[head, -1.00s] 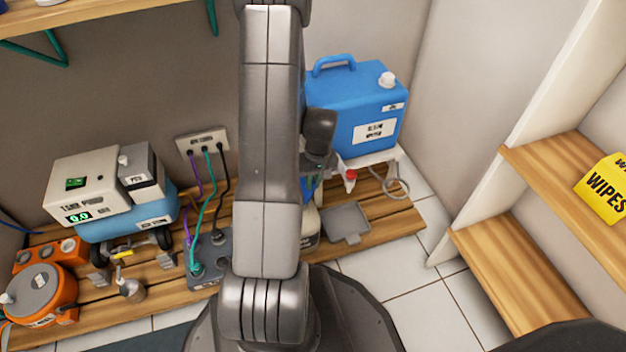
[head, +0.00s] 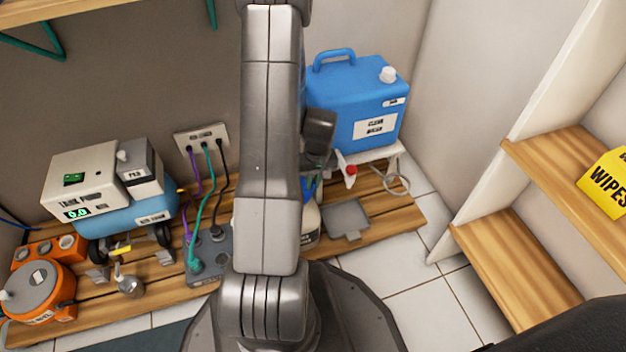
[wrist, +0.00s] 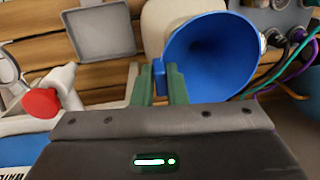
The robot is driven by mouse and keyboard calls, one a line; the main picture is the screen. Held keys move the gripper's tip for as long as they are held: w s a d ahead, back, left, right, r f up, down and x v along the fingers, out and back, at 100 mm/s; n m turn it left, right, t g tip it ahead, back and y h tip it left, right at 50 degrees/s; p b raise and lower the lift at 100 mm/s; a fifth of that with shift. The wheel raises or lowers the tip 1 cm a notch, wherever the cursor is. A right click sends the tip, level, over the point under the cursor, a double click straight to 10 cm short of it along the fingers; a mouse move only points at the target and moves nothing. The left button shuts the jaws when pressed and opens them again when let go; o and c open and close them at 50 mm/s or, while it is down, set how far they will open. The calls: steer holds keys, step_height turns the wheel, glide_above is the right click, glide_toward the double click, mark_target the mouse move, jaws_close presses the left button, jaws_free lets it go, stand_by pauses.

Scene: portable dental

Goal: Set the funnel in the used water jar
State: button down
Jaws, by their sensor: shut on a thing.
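My gripper (wrist: 155,76) is shut on the blue funnel (wrist: 212,55) in the wrist view, with its green fingers on a small tab at the funnel's left rim. The funnel's wide mouth faces the camera, and its spout is hidden. A cream-coloured jar (wrist: 178,10) shows partly behind the funnel; I take it for the used water jar. I cannot tell whether the spout is in its opening. In the head view my arm covers most of the jar (head: 311,225), and only a small bit of blue shows above it.
A blue water tank (head: 355,105) with a red tap (head: 351,170) stands on a white stand to the right. A grey square tray (head: 346,218) lies on the wooden pallet. A grey socket box (head: 205,262) with cables is left of the arm.

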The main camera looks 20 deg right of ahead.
steer(key=shift+f, duration=0.55)
steer(key=c, duration=1.4)
jaws_free()
steer(key=shift+o, duration=0.2)
steer(key=shift+r, duration=0.1)
step_height(320, 180, up, 14)
steer(key=d+p, duration=0.1)
steer(key=p, duration=0.5)
steer(key=shift+d+f, duration=0.2)
steer(key=shift+d, duration=0.05)
steer(key=shift+f, duration=0.1)
steer(key=f+b, duration=0.2)
steer(key=f, duration=0.2)
steer(key=a+f+b, duration=0.1)
steer(key=f+b, duration=0.1)
steer(key=f, duration=0.3)
steer(key=f+b, duration=0.2)
steer(key=f, duration=0.3)
steer(key=shift+a, duration=0.25)
steer(key=shift+r, duration=0.5)
